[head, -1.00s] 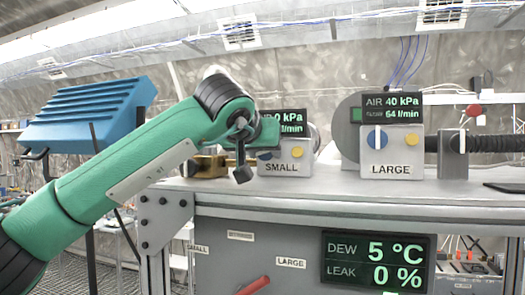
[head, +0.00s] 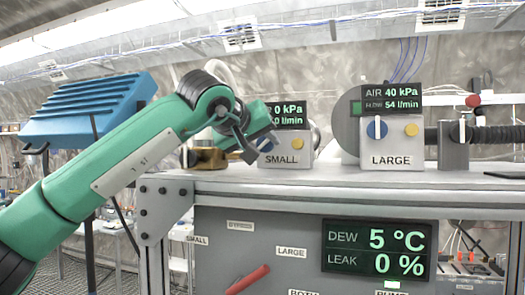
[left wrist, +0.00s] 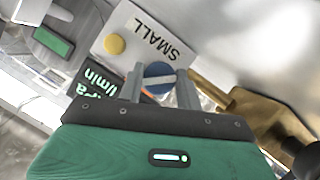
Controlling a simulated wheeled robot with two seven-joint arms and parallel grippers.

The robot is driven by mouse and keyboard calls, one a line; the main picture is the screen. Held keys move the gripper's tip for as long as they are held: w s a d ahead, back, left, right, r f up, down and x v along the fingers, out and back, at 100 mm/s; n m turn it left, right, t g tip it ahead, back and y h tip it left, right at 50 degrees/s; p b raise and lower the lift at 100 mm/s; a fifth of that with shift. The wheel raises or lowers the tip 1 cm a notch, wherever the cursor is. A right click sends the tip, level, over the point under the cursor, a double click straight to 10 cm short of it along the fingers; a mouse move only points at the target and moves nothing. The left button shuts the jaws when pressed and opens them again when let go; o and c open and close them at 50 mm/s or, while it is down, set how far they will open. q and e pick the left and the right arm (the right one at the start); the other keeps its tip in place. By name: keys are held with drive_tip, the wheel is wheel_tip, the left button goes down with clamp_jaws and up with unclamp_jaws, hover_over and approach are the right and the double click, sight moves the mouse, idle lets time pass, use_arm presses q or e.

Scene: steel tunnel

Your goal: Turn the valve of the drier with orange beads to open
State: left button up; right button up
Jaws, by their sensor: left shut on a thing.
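My left gripper (head: 260,146) is at the grey box marked SMALL (head: 292,150), its wrist tilted. In the left wrist view its two fingers (left wrist: 161,88) stand on either side of a round blue knob (left wrist: 158,72) with a pale bar across it, and they are shut on it. In the head view the gripper hides most of this knob. The SMALL display (head: 291,115) reads 0 kPa. A box marked LARGE (head: 391,147) has its own blue knob (head: 377,130) with the bar upright. I cannot make out orange beads. My right gripper is not in view.
A brass fitting (head: 208,155) sits left of the SMALL box. Yellow buttons (head: 411,130) are on both boxes. A red handle (head: 248,280) is on the front panel below the bench. A blue ribbed unit (head: 88,108) stands at the left. Bare bench lies between the boxes.

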use_arm(q)
drive_tip(key=shift+a+f+n+h+b, duration=0.1)
drive_tip(key=shift+f+n+h+b, duration=0.15)
drive_tip(key=shift+n+h+b, duration=0.6)
drive_tip(key=n+h+b, duration=0.1)
drive_tip(key=n+b, duration=0.2)
drive_tip(key=shift+r+n+t+h+b, duration=0.1)
drive_tip(key=shift+n+t+h+b, duration=0.2)
drive_tip(key=shift+n+h+b, duration=0.25)
drive_tip(key=o, duration=1)
drive_tip(key=shift+a+r, duration=0.1)
